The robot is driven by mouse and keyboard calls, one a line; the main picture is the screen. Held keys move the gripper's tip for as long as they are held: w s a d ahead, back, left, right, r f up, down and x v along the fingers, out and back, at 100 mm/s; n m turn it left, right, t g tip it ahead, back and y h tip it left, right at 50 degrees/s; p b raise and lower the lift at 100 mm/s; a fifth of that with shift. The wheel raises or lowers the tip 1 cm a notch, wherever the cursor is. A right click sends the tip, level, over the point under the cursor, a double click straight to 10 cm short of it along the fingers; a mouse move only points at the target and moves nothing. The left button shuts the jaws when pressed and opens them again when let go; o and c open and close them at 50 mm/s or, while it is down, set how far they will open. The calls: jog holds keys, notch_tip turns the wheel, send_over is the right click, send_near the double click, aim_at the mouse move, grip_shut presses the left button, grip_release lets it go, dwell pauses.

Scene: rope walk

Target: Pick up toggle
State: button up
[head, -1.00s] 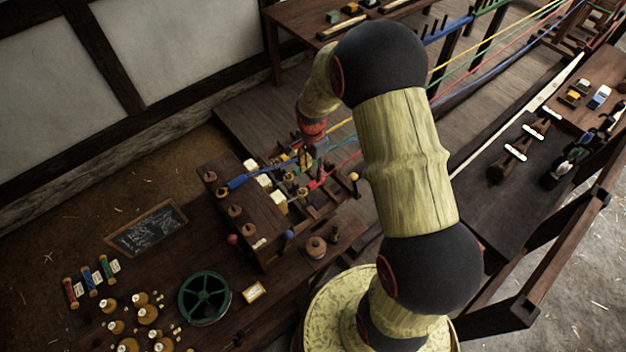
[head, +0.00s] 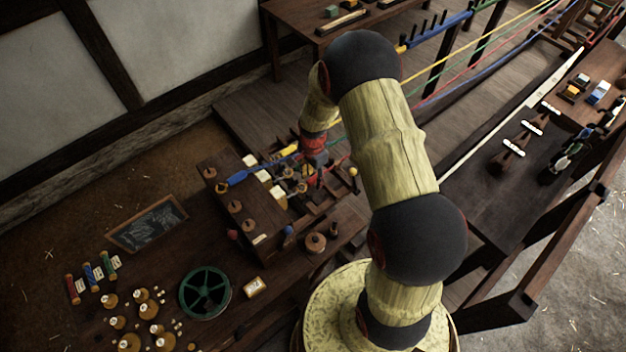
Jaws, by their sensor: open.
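My gripper (head: 314,162) hangs at the end of my arm, low over the dark wooden rack (head: 245,205) in the middle of the picture. Its fingers are small and partly lost among the pegs and coloured rope ends around them. The jaws are open. I cannot single out the toggle; small wooden pieces crowd the area under and beside my gripper, and my wrist hides part of it. A blue rope end (head: 237,178) and white labels lie on the rack to the left of my gripper.
A green wheel (head: 204,291), a slate (head: 147,222) and several small bobbins fill the left bench. Coloured ropes (head: 500,45) stretch away to the upper right. The dark right-hand table (head: 490,205) has bare room at its front; tagged wooden pieces (head: 513,150) stand behind.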

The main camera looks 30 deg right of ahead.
jog(key=shift+c, duration=0.9)
jog(key=c, duration=0.7)
jog(key=shift+c, duration=0.9)
jog(key=shift+r, duration=0.2)
grip_shut()
jog(key=shift+w+r, duration=0.1)
jog(key=shift+r, duration=0.15)
notch_tip(320, 180, up, 2)
jog(key=s+a+r, duration=0.1)
jog(key=s+r, duration=0.4)
jog(key=r, duration=0.1)
jog(key=shift+s+r, duration=0.2)
jog(key=shift+r, duration=0.15)
grip_release()
jog(key=s+a+r, duration=0.1)
jog(key=s+r, duration=0.2)
jog(key=s, duration=0.5)
jog(key=shift+s+a+r+b, duration=0.2)
jog(key=shift+s+a+b, duration=0.1)
jog(key=shift+b, duration=0.15)
